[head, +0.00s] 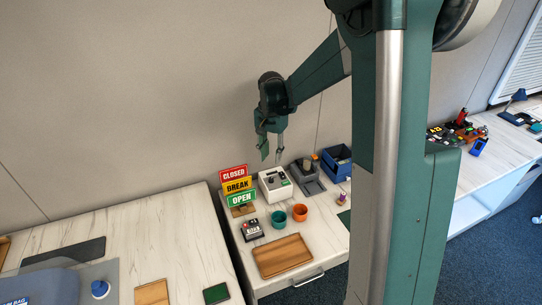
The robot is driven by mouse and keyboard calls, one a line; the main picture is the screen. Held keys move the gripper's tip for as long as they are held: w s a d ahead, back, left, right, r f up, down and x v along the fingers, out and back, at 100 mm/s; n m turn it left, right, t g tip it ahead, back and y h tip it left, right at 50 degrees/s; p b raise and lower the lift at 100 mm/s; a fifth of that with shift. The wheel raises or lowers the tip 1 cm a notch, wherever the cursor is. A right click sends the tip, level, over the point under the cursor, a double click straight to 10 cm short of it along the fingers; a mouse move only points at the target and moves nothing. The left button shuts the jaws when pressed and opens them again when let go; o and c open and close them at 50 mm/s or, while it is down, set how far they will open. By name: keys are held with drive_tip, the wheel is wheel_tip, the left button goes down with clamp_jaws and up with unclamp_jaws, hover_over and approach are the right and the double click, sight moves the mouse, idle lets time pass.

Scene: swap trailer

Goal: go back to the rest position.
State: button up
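My gripper (271,152) hangs from my green arm in the head view, above the back of the middle counter. Its two fingers point down and stand apart, with nothing seen between them. It is in the air, above and behind a white box-shaped device (274,186) with dark parts on top. The fingertips show against the wall and appear clear of the things below.
A sign stack (237,185) reading CLOSED, BREAK and OPEN stands left of the device. A grey device (307,177) and blue bin (337,160) stand right. Teal (279,219) and orange (300,212) cups and a wooden tray (283,256) are in front.

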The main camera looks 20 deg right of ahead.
drive_tip(key=shift+r, duration=0.1)
drive_tip(key=s+a+r+n+t, duration=0.2)
drive_tip(key=s+a+r+n, duration=0.15)
drive_tip(key=s+r, duration=0.55)
drive_tip(key=s+a+r+n+t, duration=0.3)
drive_tip(key=s+a+r, duration=0.25)
drive_tip(key=s, duration=0.85)
drive_tip(key=s+a+f+n+t, duration=0.1)
drive_tip(key=s+a+n+t, duration=0.1)
drive_tip(key=s, duration=0.8)
drive_tip(key=shift+s+n, duration=0.25)
drive_tip(key=shift+n, duration=0.5)
